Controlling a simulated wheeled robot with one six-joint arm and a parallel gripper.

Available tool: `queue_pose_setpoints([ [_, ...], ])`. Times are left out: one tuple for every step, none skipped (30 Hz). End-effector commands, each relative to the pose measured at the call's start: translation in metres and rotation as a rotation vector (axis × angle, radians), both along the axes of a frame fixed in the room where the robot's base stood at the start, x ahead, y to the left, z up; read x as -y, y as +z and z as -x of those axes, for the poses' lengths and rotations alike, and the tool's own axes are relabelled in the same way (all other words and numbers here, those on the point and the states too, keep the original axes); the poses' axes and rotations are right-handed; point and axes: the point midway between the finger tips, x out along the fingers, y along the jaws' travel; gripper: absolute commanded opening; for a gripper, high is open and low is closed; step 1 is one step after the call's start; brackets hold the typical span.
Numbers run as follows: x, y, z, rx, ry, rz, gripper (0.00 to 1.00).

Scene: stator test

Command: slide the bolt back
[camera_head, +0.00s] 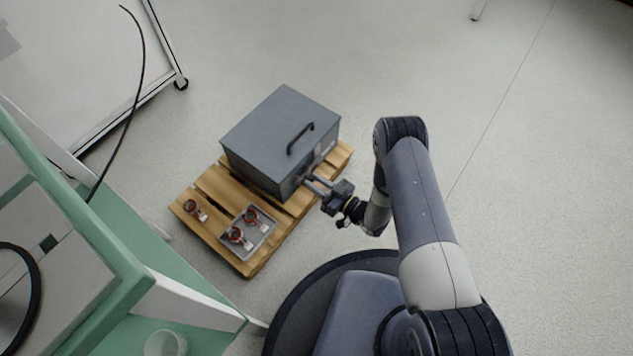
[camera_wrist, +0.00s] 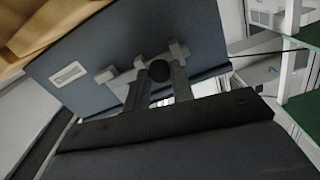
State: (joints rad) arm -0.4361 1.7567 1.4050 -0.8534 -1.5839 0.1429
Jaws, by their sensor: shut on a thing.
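A grey metal box (camera_head: 268,135) with a black handle (camera_head: 300,138) on its lid stands shut on a wooden pallet. The bolt (camera_wrist: 140,70) is on the box's side face, with a round dark knob (camera_wrist: 159,70) and light grey brackets. My gripper (camera_head: 310,184) reaches the box's side at its lower right. In the wrist view the two fingers of my gripper (camera_wrist: 157,86) are on either side of the knob, shut on it. The bolt's exact position in its brackets is hard to tell. In the head view my gripper partly hides the bolt.
The wooden pallet (camera_head: 215,185) carries a grey tray (camera_head: 262,243) with two red-and-metal parts. Another such part (camera_head: 195,210) lies on the pallet. A green-and-white bench (camera_head: 130,250) stands at left, and a white wheeled table (camera_head: 90,60) behind it. Floor at right is clear.

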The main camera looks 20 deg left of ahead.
Motion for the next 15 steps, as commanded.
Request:
queue_pose_setpoints([
  [0.0000,0.0001,-0.0002,0.000,0.000,0.000,0.16],
  [0.0000,0.0001,-0.0002,0.000,0.000,0.000,0.13],
  [0.0000,0.0001,-0.0002,0.000,0.000,0.000,0.10],
  [0.0000,0.0001,-0.0002,0.000,-0.001,0.000,0.07],
  [0.0000,0.0001,-0.0002,0.000,0.000,0.000,0.05],
  [0.0000,0.0001,-0.0002,0.000,0.000,0.000,0.02],
  [0.0000,0.0002,-0.0003,0.000,0.000,0.000,0.00],
  [0.0000,0.0002,-0.0003,0.000,-0.001,0.000,0.00],
  [0.0000,0.0002,-0.0003,0.000,-0.001,0.000,0.00],
  [-0.0001,0.0002,-0.0004,0.000,-0.001,0.000,0.00],
  [0.0000,0.0002,-0.0003,0.000,-0.001,0.000,0.00],
  [0.0000,0.0002,-0.0003,0.000,-0.001,0.000,0.00],
  [0.0000,0.0002,-0.0003,0.000,-0.001,0.000,0.00],
  [-0.0001,0.0002,-0.0004,0.000,-0.001,0.000,0.00],
  [-0.0002,0.0002,0.0000,0.000,0.000,0.000,0.00],
])
